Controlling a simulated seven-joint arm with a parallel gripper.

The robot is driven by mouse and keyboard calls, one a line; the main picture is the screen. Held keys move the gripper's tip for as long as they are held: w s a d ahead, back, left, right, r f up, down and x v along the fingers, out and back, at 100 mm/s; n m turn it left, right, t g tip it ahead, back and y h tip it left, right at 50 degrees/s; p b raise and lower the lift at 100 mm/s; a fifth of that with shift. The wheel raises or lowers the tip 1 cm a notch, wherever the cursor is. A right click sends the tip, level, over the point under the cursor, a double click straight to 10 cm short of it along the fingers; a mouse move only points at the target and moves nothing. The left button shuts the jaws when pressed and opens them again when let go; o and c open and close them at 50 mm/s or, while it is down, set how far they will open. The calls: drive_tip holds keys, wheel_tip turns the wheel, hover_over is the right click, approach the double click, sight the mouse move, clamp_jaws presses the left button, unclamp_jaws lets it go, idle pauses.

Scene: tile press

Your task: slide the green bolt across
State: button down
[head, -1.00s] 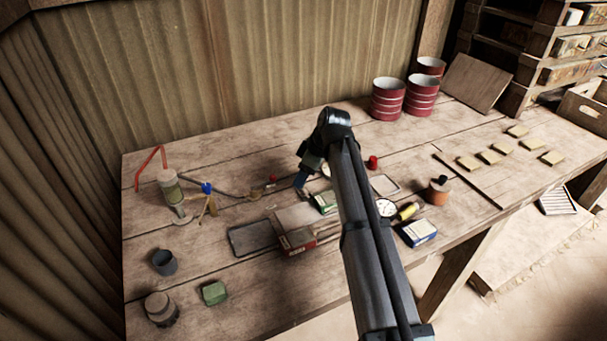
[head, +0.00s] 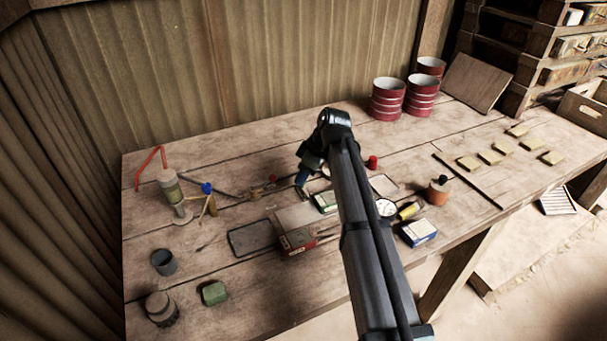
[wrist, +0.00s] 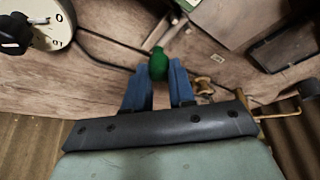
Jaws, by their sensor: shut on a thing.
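The green bolt's rounded knob (wrist: 158,64) shows in the wrist view between the tips of my gripper (wrist: 159,77). The two blue fingers are shut on it, one on each side. The rest of the bolt is hidden or too dark to make out. In the head view my gripper (head: 302,180) points down close to the tabletop, behind the middle of the bench. The green bolt cannot be made out there, as my gripper and arm cover that area.
A pale round dial with a black knob (wrist: 38,22) is at the wrist view's upper left. Red cans (head: 387,98) stand at the back.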

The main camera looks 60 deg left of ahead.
sight(310, 198)
drive_tip(key=d, duration=0.4)
drive_tip(key=shift+d, duration=0.3)
drive_tip(key=c, duration=0.9)
unclamp_jaws()
drive_tip(key=shift+c, duration=0.2)
drive_tip(key=shift+r, duration=0.1)
drive_tip(key=v, duration=1.3)
drive_tip(key=shift+r, duration=0.3)
drive_tip(key=shift+w+d, duration=0.1)
drive_tip(key=shift+w, duration=0.1)
